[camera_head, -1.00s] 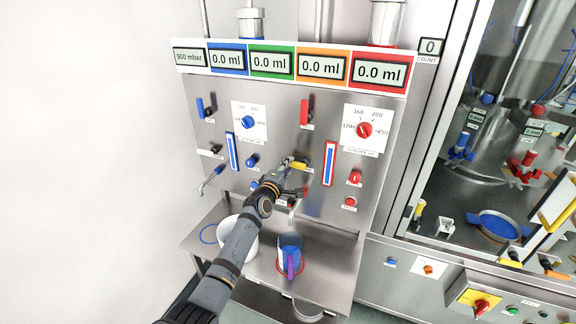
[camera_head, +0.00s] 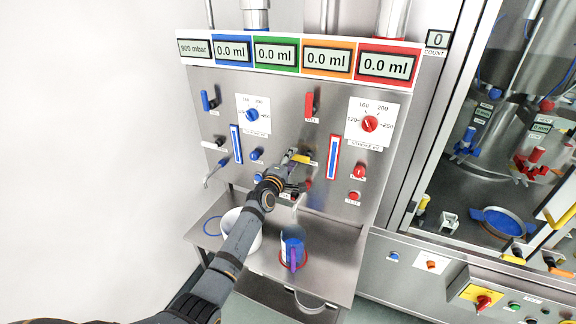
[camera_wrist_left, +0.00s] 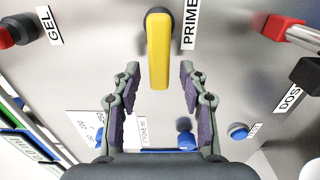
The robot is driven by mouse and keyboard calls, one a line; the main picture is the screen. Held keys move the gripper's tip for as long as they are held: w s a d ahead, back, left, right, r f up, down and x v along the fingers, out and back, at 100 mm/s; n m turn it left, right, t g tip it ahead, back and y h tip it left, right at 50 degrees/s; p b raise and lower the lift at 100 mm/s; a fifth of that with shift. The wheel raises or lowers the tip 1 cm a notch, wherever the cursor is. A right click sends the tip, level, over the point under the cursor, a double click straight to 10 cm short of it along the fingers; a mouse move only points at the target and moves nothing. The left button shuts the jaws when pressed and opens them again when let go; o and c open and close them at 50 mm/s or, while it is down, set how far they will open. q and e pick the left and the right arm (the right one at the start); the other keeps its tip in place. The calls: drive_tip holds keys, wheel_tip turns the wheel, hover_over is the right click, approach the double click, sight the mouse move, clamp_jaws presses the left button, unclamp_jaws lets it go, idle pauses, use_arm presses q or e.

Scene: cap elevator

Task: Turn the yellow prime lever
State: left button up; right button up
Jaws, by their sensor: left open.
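The yellow prime lever (camera_head: 302,158) is on the steel panel, near its middle in the head view. In the left wrist view the yellow lever (camera_wrist_left: 159,50) hangs from a dark round pivot at the top, beside the label PRIME (camera_wrist_left: 190,24). My left gripper (camera_wrist_left: 160,72) is open, with one finger on each side of the lever and a visible gap on both sides. In the head view my left gripper (camera_head: 291,174) is at the panel by the lever and hides part of the panel behind it. My right gripper is not in view.
Red (camera_head: 310,104) and blue (camera_head: 207,101) levers and several knobs surround it on the panel. A blue jug (camera_head: 292,238) and a white bucket (camera_head: 229,231) stand on the steel shelf (camera_head: 335,270) below. A glazed machine cabinet is at the right.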

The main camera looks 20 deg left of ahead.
use_arm(q)
drive_tip(key=s, duration=1.1)
drive_tip(key=shift+s+a, duration=0.2)
drive_tip(key=shift+s, duration=0.1)
drive_tip(key=s+a+f+m+g+y+b, duration=0.1)
drive_tip(key=s+f+m+g, duration=0.15)
drive_tip(key=f, duration=0.95)
drive_tip(key=s+a+f+m+g+b, duration=0.2)
drive_tip(key=s+f, duration=0.1)
drive_tip(key=f, duration=1)
drive_tip(key=s+f+m+g+b, duration=0.1)
drive_tip(key=s+f+m+g, duration=0.1)
drive_tip(key=s+f, duration=0.55)
drive_tip(key=s+f+m+g+b, duration=0.15)
drive_tip(key=s+f, duration=0.25)
drive_tip(key=f, duration=0.7)
drive_tip(key=s+f+m+g, duration=0.3)
drive_tip(key=s+f, duration=0.4)
drive_tip(key=s, duration=0.5)
drive_tip(key=s+d+f+m+g+b, duration=0.1)
drive_tip(key=s+f+m+g, duration=0.2)
drive_tip(key=s+f, duration=0.5)
drive_tip(key=s+d+f+m+g+b, duration=0.1)
drive_tip(key=s+f+m, duration=0.3)
drive_tip(key=s, duration=1.2)
wheel_tip(320, 180, down, 4)
drive_tip(key=shift+s+d+r+g, duration=0.2)
drive_tip(key=shift+s+r+g, duration=0.1)
drive_tip(key=shift+g, duration=0.6)
